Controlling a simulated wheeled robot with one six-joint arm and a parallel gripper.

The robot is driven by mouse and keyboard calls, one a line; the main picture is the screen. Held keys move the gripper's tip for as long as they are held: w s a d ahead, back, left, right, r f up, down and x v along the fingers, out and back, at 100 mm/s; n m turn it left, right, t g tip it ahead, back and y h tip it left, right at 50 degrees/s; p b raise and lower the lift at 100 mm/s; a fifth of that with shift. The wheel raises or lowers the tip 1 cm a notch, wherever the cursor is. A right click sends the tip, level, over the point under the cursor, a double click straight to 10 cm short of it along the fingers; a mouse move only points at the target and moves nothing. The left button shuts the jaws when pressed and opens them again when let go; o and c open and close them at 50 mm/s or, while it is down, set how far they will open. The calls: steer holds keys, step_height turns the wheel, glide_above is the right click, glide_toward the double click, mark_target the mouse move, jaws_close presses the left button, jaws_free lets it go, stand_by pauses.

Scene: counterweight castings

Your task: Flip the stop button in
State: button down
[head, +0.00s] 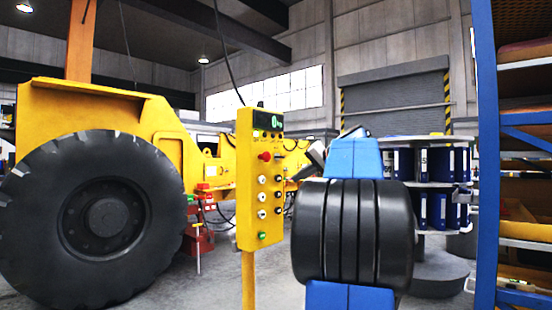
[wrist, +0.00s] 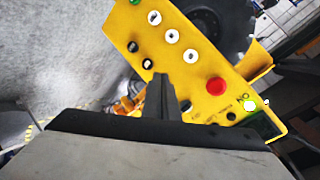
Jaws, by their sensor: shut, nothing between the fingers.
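The red stop button (head: 264,156) sits on the upper front of a yellow control box (head: 245,190) on a post. In the wrist view the red button (wrist: 216,86) shows right of my fingers, on the tilted yellow box (wrist: 182,62). I cannot tell whether it is pressed in. My gripper (head: 297,176) is to the right of the box in the head view, partly hidden behind my arm.
White, black and green buttons (head: 262,214) line the box below the red one, with a lit display (head: 270,121) above. A yellow loader with a big black tyre (head: 105,215) stands left. A blue rack (head: 486,150) stands right, near a round shelf with blue binders (head: 437,210).

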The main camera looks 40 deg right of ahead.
mark_target(269, 155)
steer(key=s+a+r+m+t+y, duration=0.2)
steer(key=s+a+r+m+t, duration=0.1)
steer(key=s+r+m+t, duration=0.1)
step_height(269, 155, up, 3)
steer(key=shift+s+r+m+t, duration=0.1)
steer(key=shift+s+m+t, duration=0.4)
steer(key=shift+s, duration=0.75)
steer(key=shift+d, duration=0.1)
steer(key=w, duration=0.4)
steer(key=w+a, duration=0.1)
steer(key=w, duration=0.9)
steer(key=shift+a+f, duration=0.2)
steer(key=shift+a, duration=0.05)
steer(key=shift+w+a, duration=0.1)
steer(key=shift+w, duration=0.4)
steer(key=shift+w+r, duration=0.25)
steer(key=shift+w, duration=0.05)
steer(key=shift+r, duration=0.1)
